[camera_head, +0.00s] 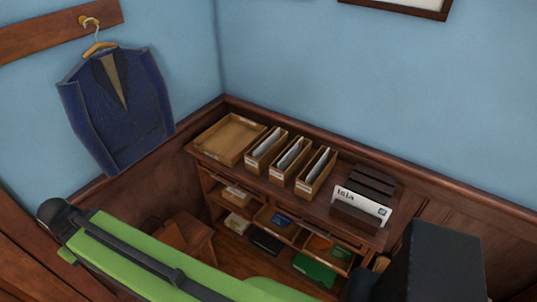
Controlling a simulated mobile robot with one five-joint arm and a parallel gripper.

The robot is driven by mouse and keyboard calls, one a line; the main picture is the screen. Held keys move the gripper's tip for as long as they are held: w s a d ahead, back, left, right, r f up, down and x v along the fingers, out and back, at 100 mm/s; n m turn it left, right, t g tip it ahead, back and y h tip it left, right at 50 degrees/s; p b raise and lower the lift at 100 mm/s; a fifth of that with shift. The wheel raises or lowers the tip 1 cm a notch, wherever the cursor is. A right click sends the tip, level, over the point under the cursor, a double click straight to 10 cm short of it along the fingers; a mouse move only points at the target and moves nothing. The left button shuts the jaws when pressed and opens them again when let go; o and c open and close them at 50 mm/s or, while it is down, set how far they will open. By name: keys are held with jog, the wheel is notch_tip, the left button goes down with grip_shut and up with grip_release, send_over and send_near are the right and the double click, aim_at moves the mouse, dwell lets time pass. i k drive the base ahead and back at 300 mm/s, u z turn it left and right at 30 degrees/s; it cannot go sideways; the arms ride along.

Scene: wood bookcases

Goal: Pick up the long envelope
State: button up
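A long white envelope-like piece (362,203) with dark letters and a small coloured mark stands upright in a dark slotted rack (369,183). The rack is at the right end of the wooden bookcase top. I cannot tell for sure that this piece is the long envelope. More pale papers stand in narrow wooden file boxes on the same top, such as the middle box (288,176). My green arm crosses the lower left of the view. My gripper's fingertips do not show.
An empty-looking wooden tray (229,138) lies at the bookcase top's left end. Shelves below hold trays, including one with a blue item (281,220), and a green item (313,269). A blue jacket (119,108) hangs on the left wall. A wooden stool-like piece (187,236) stands left of the bookcase.

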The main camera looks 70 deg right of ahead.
aim_at(367, 206)
jog(key=z, duration=1)
jog(key=k, duration=2.2)
jog(key=z, duration=0.8)
jog(key=i, duration=0.95)
